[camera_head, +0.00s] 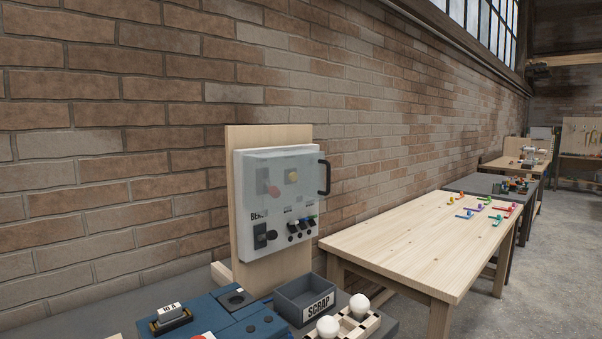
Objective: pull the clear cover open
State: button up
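The clear cover (250,172) is a see-through pane over the upper part of a white control box (243,240). It looks closed, lying flat over the box's front. A black bar handle (325,177) stands out at its right edge. Behind the pane I see a red knob and a yellowish one, both blurred by it. Below the cover are a large black switch (265,236) and several small dark switches (301,227), uncovered. The box is fixed to an upright wooden board (271,135). My gripper is not in view.
A grey bin marked SCRAP (288,296), a blue block unit (235,318) and a wooden holder with white bulb-like balls (359,303) stand below the box. A pale wooden table (400,250) is at right. The brick wall is close behind; the space right of the handle looks clear.

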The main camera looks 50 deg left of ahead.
aim_at(290, 153)
jog(key=u, duration=0.85)
jog(key=i, duration=0.95)
jog(key=u, duration=0.9)
